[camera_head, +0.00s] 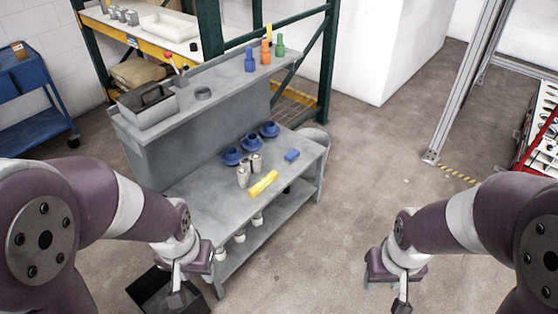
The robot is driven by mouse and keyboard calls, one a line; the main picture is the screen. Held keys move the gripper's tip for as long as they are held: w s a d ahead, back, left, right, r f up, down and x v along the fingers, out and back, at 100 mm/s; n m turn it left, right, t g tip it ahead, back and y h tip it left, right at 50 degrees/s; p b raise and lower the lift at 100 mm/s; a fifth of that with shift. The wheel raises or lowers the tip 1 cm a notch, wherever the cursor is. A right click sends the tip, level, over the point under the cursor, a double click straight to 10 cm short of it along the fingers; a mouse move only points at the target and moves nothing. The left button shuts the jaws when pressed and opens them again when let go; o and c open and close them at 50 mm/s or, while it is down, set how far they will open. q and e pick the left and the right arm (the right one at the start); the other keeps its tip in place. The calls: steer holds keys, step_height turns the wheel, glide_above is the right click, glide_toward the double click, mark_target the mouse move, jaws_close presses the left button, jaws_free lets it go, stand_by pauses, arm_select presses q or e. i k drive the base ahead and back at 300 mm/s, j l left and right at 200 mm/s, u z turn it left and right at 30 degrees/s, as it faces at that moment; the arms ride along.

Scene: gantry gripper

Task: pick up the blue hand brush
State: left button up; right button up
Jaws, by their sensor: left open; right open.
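A small blue block-like object (291,155), which looks like the blue hand brush, lies on the grey workbench's lower top (215,195), near its right end. It is too small to make out bristles. My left gripper (191,285) is open and empty, low in front of the bench's near left side and apart from the brush. My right gripper (386,290) is open and empty over the floor, to the right of the bench and well apart from it.
Beside the brush lie a yellow object (263,184), metal cylinders (243,176) and blue cup-like parts (231,156). Coloured bottles (266,52) and a grey tray (147,106) stand on the upper shelf. A dark bin (150,288) stands below my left gripper.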

mark_target(292, 156)
steer(key=i+u, duration=0.1)
steer(key=u, duration=1.1)
steer(key=i+l+u, duration=0.2)
steer(key=l+u, duration=0.3)
steer(key=l, duration=0.2)
steer(key=i+l+u, duration=0.1)
steer(key=l+u, duration=0.35)
steer(key=l, duration=0.3)
steer(key=l+u, duration=0.5)
steer(key=l, duration=0.95)
steer(key=k+l+u, duration=0.1)
steer(key=l, duration=0.55)
steer(key=k+l, duration=0.15)
steer(key=l, duration=1.2)
steer(key=k+u, duration=0.05)
